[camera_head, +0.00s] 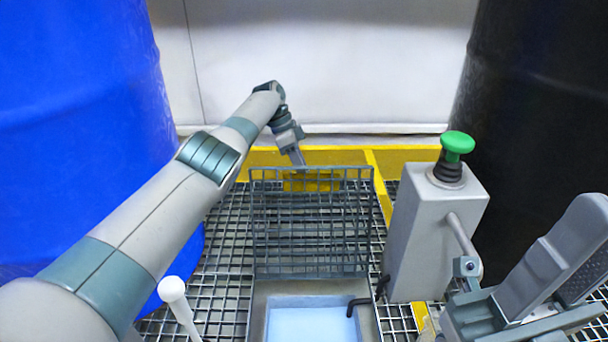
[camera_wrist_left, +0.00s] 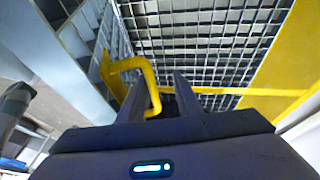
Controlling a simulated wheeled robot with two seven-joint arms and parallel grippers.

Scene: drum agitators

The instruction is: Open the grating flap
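The grating flap (camera_head: 312,235) is a grey metal grid that stands raised, roughly upright, at the far side of an opening in the grating floor. A yellow bent handle (camera_wrist_left: 130,66) shows in the left wrist view. My left arm reaches over from the left, and my left gripper (camera_head: 298,158) is at the flap's top edge. The wrist view shows its two dark fingers (camera_wrist_left: 158,98) apart, with the handle's bent end at the gap between them. I cannot tell whether they touch it.
Below the flap is a framed opening with a light blue inside (camera_head: 312,322). A grey box (camera_head: 425,245) with a green button (camera_head: 458,142) stands right of it, beside a grey mechanism (camera_head: 540,280). A blue drum (camera_head: 80,110) and a black drum (camera_head: 540,90) flank the area.

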